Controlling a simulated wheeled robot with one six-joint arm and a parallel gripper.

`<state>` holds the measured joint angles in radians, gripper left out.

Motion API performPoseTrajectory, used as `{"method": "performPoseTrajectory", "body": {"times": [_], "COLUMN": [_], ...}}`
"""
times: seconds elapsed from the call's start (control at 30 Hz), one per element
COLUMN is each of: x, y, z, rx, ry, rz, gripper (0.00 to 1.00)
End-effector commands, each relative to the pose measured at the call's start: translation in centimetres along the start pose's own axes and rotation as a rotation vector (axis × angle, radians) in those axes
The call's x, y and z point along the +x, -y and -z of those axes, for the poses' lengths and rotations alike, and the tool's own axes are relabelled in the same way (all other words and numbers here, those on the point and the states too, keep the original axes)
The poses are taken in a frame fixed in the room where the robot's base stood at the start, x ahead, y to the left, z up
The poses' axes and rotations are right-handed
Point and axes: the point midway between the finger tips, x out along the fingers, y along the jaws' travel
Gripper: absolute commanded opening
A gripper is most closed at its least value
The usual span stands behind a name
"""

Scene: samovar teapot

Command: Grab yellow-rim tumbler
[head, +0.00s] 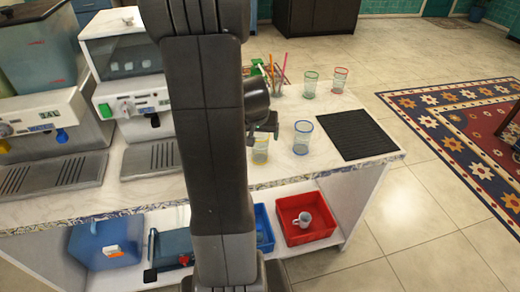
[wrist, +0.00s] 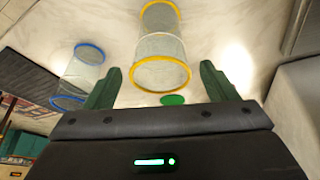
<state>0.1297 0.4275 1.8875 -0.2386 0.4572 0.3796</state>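The yellow-rim tumbler (head: 260,152) is a clear glass on the white counter, partly hidden behind my arm in the head view. In the wrist view the yellow-rim tumbler (wrist: 161,46) appears in the middle, ahead of my gripper. My gripper (wrist: 160,68) is open, with one green finger on each side of the tumbler's nearer rim in the picture. I see no finger touching the glass. In the head view my gripper is dark and mostly hidden by the arm, close above the tumbler.
A blue-rim tumbler (head: 302,138) stands just right; it also shows in the wrist view (wrist: 80,75). Green-rim (head: 310,84) and red-rim (head: 339,80) tumblers stand farther back. A black mat (head: 357,134) lies at right. Drink machines (head: 130,95) stand left. A red bin (head: 306,219) sits below.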

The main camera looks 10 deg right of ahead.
Motion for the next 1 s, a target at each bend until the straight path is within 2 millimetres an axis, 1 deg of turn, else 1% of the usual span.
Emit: {"method": "performPoseTrajectory", "body": {"times": [0.03,0.3,0.53,0.63,0.77,0.9,1.0], "x": [0.0,0.0,-0.1,-0.9,-2.9,-5.7,-7.3], "y": [0.0,0.0,0.0,0.0,-0.1,-0.2,-0.2], "z": [0.0,0.0,0.1,0.4,1.3,2.5,3.1], "rx": [0.0,-0.001,-0.001,-0.001,0.0,0.0,0.0], "ry": [0.0,0.0,-0.001,-0.003,-0.006,-0.007,-0.005], "rz": [0.0,0.0,0.0,0.0,0.001,0.001,0.001], "gripper": [0.71,0.18,0.18,0.18,0.18,0.18,0.18]}}
